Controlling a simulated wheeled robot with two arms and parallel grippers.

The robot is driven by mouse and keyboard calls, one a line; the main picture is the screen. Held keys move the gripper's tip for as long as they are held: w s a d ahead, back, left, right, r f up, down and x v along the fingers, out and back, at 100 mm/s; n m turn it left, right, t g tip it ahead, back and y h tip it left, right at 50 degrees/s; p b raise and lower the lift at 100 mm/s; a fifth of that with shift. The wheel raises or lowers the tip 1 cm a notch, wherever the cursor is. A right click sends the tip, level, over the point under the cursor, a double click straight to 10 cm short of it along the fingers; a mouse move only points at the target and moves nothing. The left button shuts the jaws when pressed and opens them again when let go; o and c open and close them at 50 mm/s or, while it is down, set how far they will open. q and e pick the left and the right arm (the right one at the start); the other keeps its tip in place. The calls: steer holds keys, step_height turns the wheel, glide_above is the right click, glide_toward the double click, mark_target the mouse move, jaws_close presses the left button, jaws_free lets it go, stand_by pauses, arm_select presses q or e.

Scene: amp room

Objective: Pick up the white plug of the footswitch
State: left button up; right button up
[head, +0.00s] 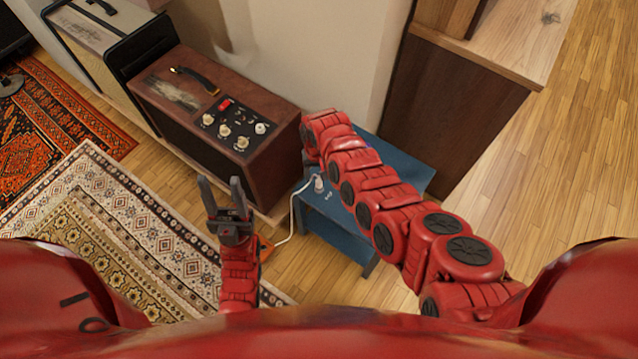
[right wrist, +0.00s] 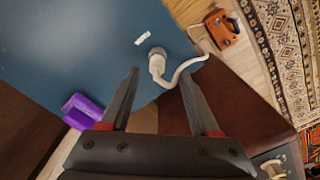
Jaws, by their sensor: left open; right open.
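The white plug (right wrist: 157,62) lies on the blue table top, with its white cable curving off the edge. It also shows in the head view (head: 318,183), beside my right arm. The cable runs down to the orange footswitch (right wrist: 222,28) on the floor, which is partly hidden behind my left gripper in the head view. My right gripper (right wrist: 159,75) is open and empty, with the plug ahead between its fingertips; contact cannot be told. My left gripper (head: 221,190) is open and empty, in front of the brown amp.
The blue table (head: 338,236) stands between the brown amp (head: 258,172) and a wooden cabinet (head: 445,105). A purple object (right wrist: 83,110) and a small white mark (right wrist: 142,38) are near the plug. A patterned rug (head: 110,225) covers the floor at left; wooden floor at right is clear.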

mark_target(319, 179)
steer(key=f+b, duration=0.2)
steer(key=f, duration=0.2)
steer(key=shift+d+f+b, duration=0.2)
steer(key=shift+b, duration=0.1)
steer(key=shift+r, duration=0.1)
steer(key=shift+c, duration=0.3)
jaws_close()
